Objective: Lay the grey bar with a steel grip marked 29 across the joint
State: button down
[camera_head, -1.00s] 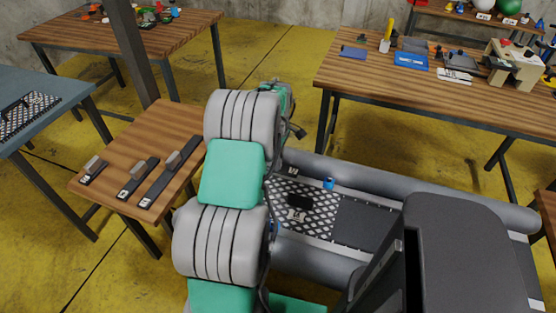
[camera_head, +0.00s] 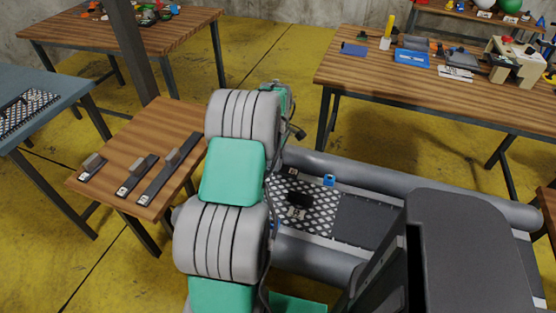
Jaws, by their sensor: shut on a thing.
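Three dark grey bars with raised steel grips lie on the small wooden table at left: a short bar (camera_head: 91,171), a middle bar (camera_head: 131,184) and a long bar (camera_head: 160,185). Each has a pale mark at its near end, too small to read, so I cannot tell which is 29. The grey inflatable boat (camera_head: 420,187) lies on the right. Its floor has a patterned panel (camera_head: 318,211) and a plain dark panel (camera_head: 362,222), which meet at a joint (camera_head: 335,217). My arm fills the middle and hides part of the boat. My gripper is hidden behind it.
The small wooden table (camera_head: 125,148) stands left of my arm. A blue-grey table (camera_head: 55,133) is at far left. A long wooden bench (camera_head: 470,106) with tools stands behind the boat. A small blue thing (camera_head: 329,180) and a black shape (camera_head: 300,199) show at the patterned panel.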

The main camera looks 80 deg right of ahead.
jog(key=shift+f, duration=0.55)
jog(key=c, duration=1.2)
grip_release()
jog(key=shift+o, duration=0.2)
jog(key=shift+r, duration=0.1)
